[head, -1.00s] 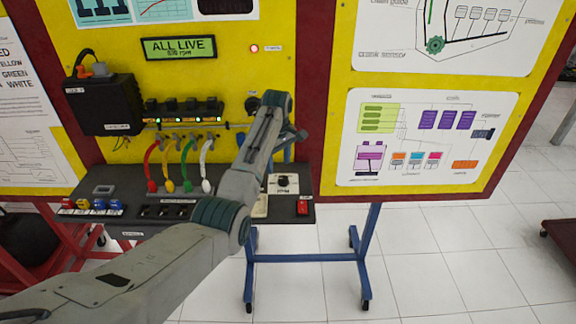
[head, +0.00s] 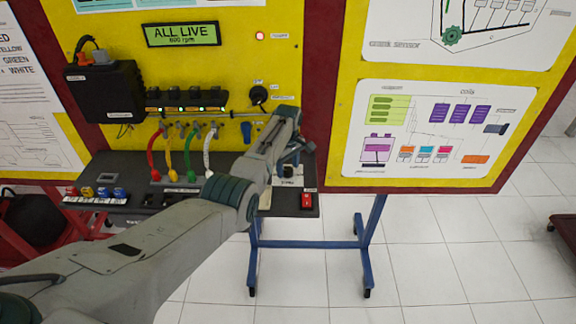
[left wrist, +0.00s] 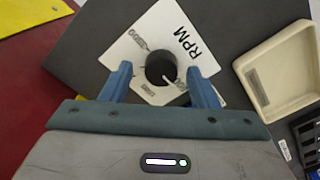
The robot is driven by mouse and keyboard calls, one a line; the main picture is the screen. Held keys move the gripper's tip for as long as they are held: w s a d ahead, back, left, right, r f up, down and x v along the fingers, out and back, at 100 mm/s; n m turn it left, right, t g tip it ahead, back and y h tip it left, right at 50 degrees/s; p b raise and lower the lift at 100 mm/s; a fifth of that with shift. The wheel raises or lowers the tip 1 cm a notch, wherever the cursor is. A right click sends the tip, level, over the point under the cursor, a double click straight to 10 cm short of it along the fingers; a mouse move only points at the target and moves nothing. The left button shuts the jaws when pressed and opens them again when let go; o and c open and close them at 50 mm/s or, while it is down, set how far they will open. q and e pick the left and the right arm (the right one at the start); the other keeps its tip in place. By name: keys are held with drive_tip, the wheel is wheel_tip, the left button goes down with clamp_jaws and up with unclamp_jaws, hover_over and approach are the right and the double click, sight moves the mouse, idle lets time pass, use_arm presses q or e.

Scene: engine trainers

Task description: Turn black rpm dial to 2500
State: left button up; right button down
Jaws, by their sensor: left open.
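The black rpm dial (left wrist: 161,69) is a round knob on a white plate marked RPM (left wrist: 188,42) in the left wrist view. My left gripper (left wrist: 158,72) is open, with one blue finger on each side of the dial. Gaps show between the fingers and the knob, and I cannot tell how deep the fingertips reach. In the head view the gripper (head: 292,152) is over the dark shelf's right part, and it mostly hides the dial. The white plate (head: 287,183) shows below it. The green display (head: 182,34) reads ALL LIVE, with small text that looks like 600 rpm. My right gripper is not in view.
A red switch (head: 307,201) sits right of the dial on the dark shelf. A cream tray (left wrist: 280,72) lies close beside the dial plate. Red, yellow, green and white cables (head: 189,155) hang left of my arm. The yellow board stands behind the shelf.

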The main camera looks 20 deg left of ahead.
use_arm(q)
drive_tip(key=shift+f, duration=0.15)
drive_tip(key=shift+s, duration=0.1)
drive_tip(key=shift+c, duration=1.3)
drive_tip(key=c, duration=0.7)
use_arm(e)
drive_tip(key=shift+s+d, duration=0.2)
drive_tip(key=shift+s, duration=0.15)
